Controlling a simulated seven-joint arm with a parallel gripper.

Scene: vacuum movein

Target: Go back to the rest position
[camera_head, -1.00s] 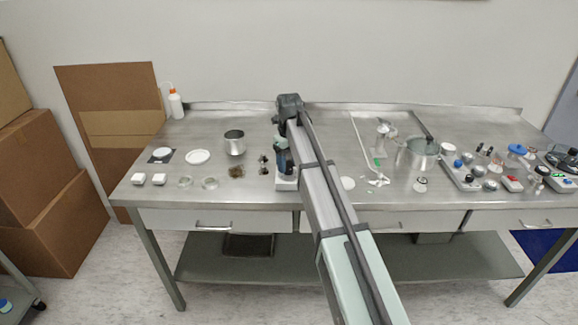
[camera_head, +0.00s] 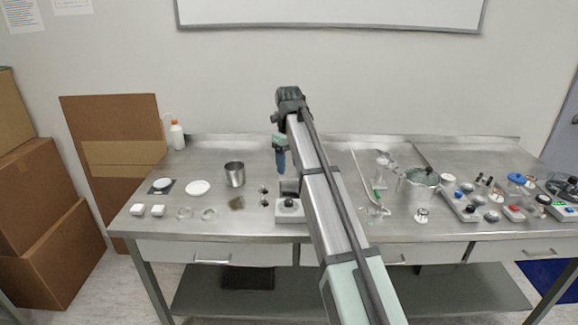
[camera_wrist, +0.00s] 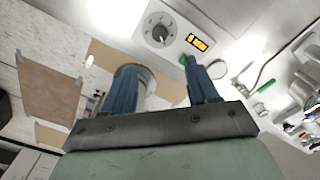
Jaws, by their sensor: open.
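My gripper (camera_head: 281,161) hangs over the middle of the steel bench (camera_head: 330,160), seen in the head view with its blue fingers pointing down. In the wrist view its two blue fingers (camera_wrist: 165,88) stand wide apart with nothing held between them. Below and beside the fingers is a small white device (camera_head: 290,208) with a dial and an orange display, which also shows in the wrist view (camera_wrist: 160,30). My gripper is above the device, apart from it. My arm hides part of the bench behind it.
A metal beaker (camera_head: 235,175), a white dish (camera_head: 198,188) and a wash bottle (camera_head: 177,135) stand to the left. Glassware, a lidded pot (camera_head: 421,180) and several small instruments crowd the right. Cardboard boxes (camera_head: 50,210) stand left of the bench.

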